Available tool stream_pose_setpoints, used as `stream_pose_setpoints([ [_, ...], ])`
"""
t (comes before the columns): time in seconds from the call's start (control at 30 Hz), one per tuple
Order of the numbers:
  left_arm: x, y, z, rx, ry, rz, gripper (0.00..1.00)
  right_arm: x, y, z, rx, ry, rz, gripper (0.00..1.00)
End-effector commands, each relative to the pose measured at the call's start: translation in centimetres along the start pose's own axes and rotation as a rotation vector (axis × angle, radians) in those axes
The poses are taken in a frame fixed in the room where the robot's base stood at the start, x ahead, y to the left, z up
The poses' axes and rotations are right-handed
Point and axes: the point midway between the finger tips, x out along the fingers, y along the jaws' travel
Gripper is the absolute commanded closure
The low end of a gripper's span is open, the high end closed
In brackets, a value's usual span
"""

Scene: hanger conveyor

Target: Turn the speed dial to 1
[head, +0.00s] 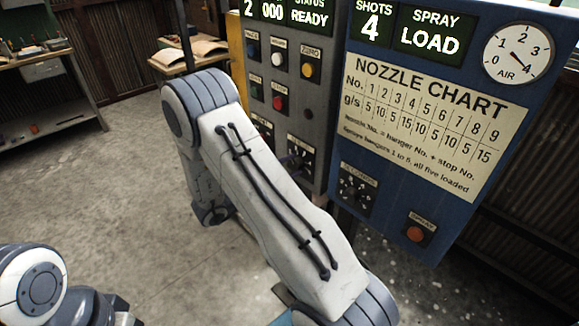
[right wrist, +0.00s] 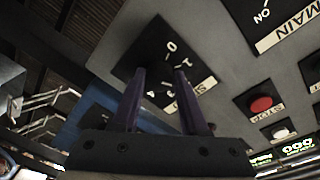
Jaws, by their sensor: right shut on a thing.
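My left gripper is out of view.
The grey panel (head: 318,122) carries several buttons, including a red one (right wrist: 261,104), and a MAIN switch (right wrist: 262,14). To its right, a blue panel (head: 400,215) holds a nozzle chart, another dial (head: 355,190) and an orange button (head: 415,233). The floor at left is clear.

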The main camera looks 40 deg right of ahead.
Motion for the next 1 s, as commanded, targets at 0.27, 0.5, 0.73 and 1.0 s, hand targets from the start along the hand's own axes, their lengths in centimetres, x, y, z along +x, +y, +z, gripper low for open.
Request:
stream_pose_setpoints([
  [0.27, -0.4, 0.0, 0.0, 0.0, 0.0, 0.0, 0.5, -0.1, 0.1, 0.0, -0.201, 0.012, -0.015, 1.0],
  [0.5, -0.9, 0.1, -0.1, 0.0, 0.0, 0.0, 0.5, -0.1, 0.2, 0.0, -0.405, 0.021, -0.031, 1.0],
  [0.73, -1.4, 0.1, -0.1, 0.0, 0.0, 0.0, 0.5, -0.1, 0.2, 0.0, -0.565, 0.029, -0.044, 1.0],
  [1.0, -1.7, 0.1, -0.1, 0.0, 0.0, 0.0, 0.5, -0.1, 0.3, 0.0, -0.677, 0.035, -0.053, 1.0],
])
